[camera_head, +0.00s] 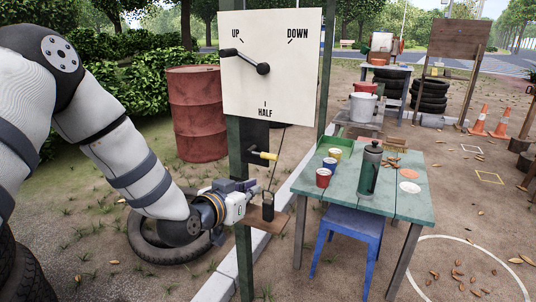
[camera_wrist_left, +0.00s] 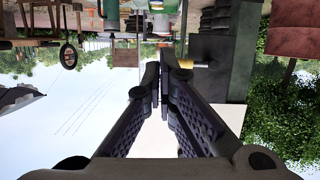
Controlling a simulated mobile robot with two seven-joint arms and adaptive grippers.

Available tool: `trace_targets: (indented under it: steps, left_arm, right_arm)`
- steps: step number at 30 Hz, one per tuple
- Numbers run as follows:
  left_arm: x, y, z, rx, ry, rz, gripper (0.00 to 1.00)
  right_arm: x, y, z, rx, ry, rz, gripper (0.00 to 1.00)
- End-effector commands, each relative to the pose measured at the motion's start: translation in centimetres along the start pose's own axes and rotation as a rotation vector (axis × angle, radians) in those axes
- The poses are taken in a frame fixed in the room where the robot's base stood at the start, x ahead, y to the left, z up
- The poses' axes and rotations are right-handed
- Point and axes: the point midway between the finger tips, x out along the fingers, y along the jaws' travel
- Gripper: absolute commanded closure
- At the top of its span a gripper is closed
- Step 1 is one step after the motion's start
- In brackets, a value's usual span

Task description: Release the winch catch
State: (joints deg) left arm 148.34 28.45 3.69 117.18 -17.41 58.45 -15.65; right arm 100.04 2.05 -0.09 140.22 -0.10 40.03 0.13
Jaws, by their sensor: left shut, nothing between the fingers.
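A cream dial board (camera_head: 272,85) marked UP, DOWN and HALF stands on dark green posts; its black lever (camera_head: 245,60) points to the upper left, near UP. Below it a dark winch plate (camera_head: 255,133) carries a yellow-handled lever (camera_head: 264,156) sticking out to the right. The yellow handle also shows in the left wrist view (camera_wrist_left: 187,64), just right of my fingertips. My left gripper (camera_head: 250,187) is below the lever, beside the post; in the wrist view its fingers (camera_wrist_left: 160,76) are shut and empty. I cannot tell whether they touch anything. My right gripper is out of view.
A small wooden shelf (camera_head: 279,222) with a dark cup-like object (camera_head: 268,205) is close to my left gripper. A green table (camera_head: 400,207) with cups and a flask stands right, with a blue stool (camera_head: 350,222) by it. A red barrel (camera_head: 197,115) stands behind.

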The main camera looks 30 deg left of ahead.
Motion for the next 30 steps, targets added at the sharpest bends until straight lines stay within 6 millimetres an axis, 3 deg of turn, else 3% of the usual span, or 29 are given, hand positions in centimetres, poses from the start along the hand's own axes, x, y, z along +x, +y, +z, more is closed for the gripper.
trace_targets:
  steps: [1, 3, 7, 20, 30]
  left_arm:
    - [0.5, -0.8, -2.5, 0.005, 0.069, -0.011, 1.00]
    - [0.6, -1.7, -5.6, 0.014, 0.148, -0.024, 1.00]
    - [0.6, -2.5, -8.7, 0.024, 0.226, -0.037, 1.00]
    - [1.2, -2.6, -9.2, 0.027, 0.237, -0.038, 1.00]
    - [8.1, -2.8, -10.4, 0.027, 0.233, -0.038, 1.00]
  right_arm:
    - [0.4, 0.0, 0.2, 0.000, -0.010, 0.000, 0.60]
    - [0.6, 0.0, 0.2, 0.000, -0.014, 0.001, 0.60]
    - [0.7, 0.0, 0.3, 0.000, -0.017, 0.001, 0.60]
    - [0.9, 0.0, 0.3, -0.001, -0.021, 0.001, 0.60]
    - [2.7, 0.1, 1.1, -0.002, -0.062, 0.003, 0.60]
